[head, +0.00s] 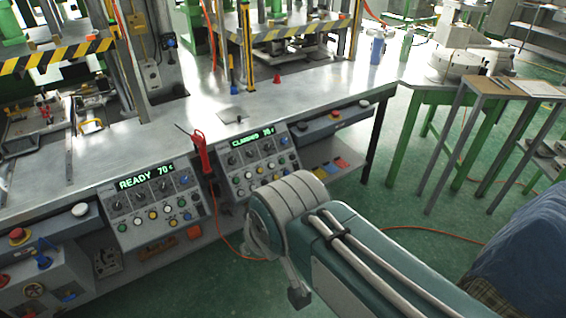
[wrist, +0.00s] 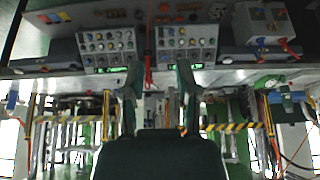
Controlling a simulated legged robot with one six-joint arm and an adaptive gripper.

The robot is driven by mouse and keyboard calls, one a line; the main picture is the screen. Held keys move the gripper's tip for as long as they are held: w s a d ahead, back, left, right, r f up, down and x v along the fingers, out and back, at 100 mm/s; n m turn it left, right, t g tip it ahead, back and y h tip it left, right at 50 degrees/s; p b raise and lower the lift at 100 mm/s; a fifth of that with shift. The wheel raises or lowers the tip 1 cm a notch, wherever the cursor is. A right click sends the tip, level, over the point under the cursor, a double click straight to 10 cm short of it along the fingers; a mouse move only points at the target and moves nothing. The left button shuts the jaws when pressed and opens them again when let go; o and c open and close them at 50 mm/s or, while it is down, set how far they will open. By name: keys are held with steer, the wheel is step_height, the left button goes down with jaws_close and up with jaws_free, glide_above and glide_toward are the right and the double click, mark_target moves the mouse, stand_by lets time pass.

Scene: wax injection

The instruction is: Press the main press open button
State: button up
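Two grey control panels stand on the bench front. The left panel (head: 152,200) reads "READY 70 c"; the right panel (head: 262,160) shows another green readout, apparently "CLAMPED 70 c". Both carry knobs and rows of small white, yellow, green and blue buttons; the labels are too small to read, so I cannot tell which is the main press open button. In the upside-down wrist view, the READY panel (wrist: 186,42) is right and the other panel (wrist: 108,45) left. My gripper (wrist: 158,70) is open and empty, its fingers apart before the panels.
A red-handled tool (head: 201,152) with a red cord hangs between the panels. A red emergency stop (head: 18,236) sits far left. Presses with striped guards (head: 55,56) stand behind the bench top (head: 300,92). Green floor (head: 420,215) is open on the right, before a side table (head: 510,88).

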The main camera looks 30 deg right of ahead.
steer(key=shift+c, duration=0.3)
jaws_close()
